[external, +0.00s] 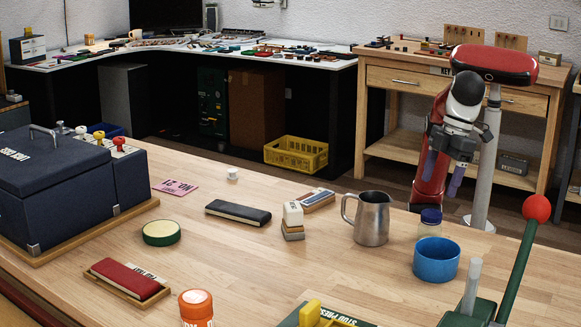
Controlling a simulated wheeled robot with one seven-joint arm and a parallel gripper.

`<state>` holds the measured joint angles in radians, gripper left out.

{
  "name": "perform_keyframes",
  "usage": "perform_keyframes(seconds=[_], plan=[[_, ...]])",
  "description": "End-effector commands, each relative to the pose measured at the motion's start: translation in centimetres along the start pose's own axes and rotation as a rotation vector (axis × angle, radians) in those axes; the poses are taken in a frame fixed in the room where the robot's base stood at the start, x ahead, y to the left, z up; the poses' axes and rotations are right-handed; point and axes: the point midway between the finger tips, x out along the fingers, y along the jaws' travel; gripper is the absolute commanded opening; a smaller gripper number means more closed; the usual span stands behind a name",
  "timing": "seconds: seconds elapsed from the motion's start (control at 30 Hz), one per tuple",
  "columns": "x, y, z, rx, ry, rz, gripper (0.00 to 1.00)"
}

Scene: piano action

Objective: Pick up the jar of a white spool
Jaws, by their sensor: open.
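A small jar with a dark blue lid (431,216) stands on the wooden workbench, behind a blue bowl that hides its lower part. Its body looks clear or pale; I cannot tell what is inside. A small white spool-like piece (232,174) stands alone farther left on the bench. A jar with an orange lid (195,304) is at the front edge of the picture, cut off below. My gripper (443,175) has purple fingers, is open and appears empty. It hangs beyond the bench's far edge, above and behind the blue-lidded jar, touching nothing.
The blue bowl (436,260) and a steel pitcher (371,219) stand close to the blue-lidded jar. A green press with a red-knobbed lever (536,209) rises at right. A dark box (60,190) fills the left.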

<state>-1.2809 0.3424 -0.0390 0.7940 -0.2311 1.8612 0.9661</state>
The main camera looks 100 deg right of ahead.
Motion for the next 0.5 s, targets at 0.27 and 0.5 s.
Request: perform_keyframes(seconds=[0.27,0.5], plan=[[2.6,0.1,0.7,0.000,0.000,0.000,0.76],[5.0,0.0,0.8,0.000,-0.001,0.001,0.76]])
